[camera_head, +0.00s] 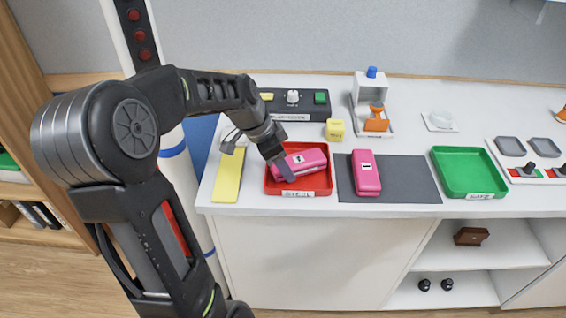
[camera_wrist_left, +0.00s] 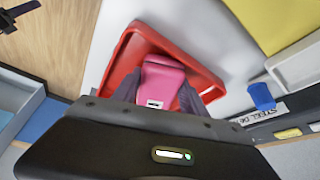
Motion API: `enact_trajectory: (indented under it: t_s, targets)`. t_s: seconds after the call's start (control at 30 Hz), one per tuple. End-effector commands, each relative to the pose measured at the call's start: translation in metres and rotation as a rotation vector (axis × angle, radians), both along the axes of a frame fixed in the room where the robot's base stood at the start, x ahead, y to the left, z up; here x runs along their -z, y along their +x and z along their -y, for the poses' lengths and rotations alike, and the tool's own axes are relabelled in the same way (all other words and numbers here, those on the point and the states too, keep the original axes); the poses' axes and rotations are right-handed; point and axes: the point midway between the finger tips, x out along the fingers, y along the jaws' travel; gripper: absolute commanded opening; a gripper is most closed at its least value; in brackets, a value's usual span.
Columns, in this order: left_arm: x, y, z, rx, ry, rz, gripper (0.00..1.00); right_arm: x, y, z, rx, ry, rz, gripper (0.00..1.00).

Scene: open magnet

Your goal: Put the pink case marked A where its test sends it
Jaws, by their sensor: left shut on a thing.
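A pink case (camera_head: 306,161) with a small white label is over or in the red tray (camera_head: 327,187), tilted a little; whether it touches the floor of the tray I cannot tell. My left gripper (camera_head: 285,167) is shut on this case, which also shows between the fingers in the left wrist view (camera_wrist_left: 163,80). A second pink case (camera_head: 366,174) with a white label lies on the dark grey mat (camera_head: 410,178). The label marks are too small to read surely. The green tray (camera_head: 468,172) is empty. My right gripper is not in view.
A yellow strip (camera_head: 228,176) lies left of the red tray. Behind stand a dark control box (camera_head: 293,102), a yellow cube (camera_head: 335,129) and a white stand with an orange part (camera_head: 374,110). Small grey trays (camera_head: 510,146) are at the right. The counter's front edge is close.

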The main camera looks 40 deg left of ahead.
Motion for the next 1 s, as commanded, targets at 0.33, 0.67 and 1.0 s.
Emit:
enact_trajectory:
  t_s: [0.33, 0.67, 1.0]
  targets:
    - [0.0034, 0.0002, 0.0000, 0.000, -0.001, 0.001, 0.51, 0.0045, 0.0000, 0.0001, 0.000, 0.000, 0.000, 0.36]
    - [0.0021, 0.0001, 0.0001, 0.000, 0.000, 0.000, 0.72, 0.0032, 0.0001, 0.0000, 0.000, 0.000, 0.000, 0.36]
    - [-0.0048, -0.0009, -0.0012, -0.001, 0.001, 0.002, 0.72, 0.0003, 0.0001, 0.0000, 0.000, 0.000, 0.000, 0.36]
